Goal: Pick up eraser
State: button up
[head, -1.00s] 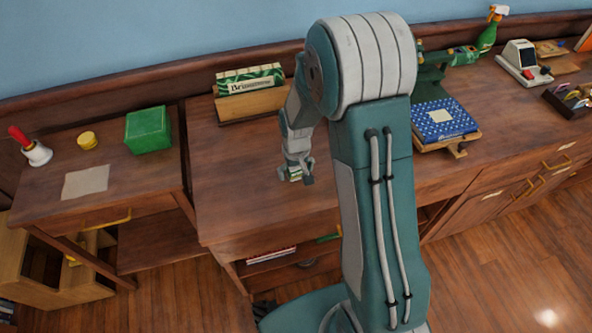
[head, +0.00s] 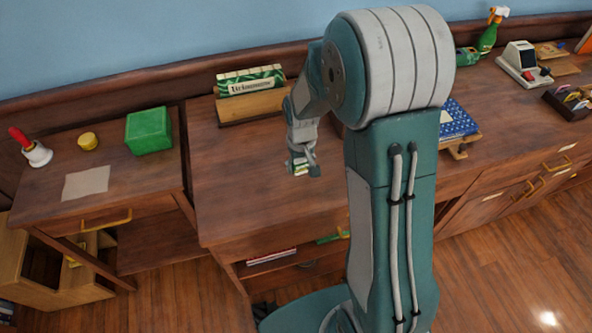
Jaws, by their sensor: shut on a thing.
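My gripper (head: 303,169) is above the wooden desk top, left of my arm's thick column. It is shut on a small pale and green block, the eraser (head: 300,169). Only a little of the eraser shows between the fingers. It appears raised over the desk, though the exact gap cannot be told.
A wooden holder (head: 254,106) with a green and white box stands behind. A blue patterned box (head: 457,120) is at right. The desk front is clear.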

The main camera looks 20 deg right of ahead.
jog(key=s+d+r, duration=0.8)
jog(key=s, duration=0.1)
jog(key=shift+s+d+r, duration=0.2)
jog(key=shift+s+d, duration=0.05)
jog(key=shift+o, duration=0.8)
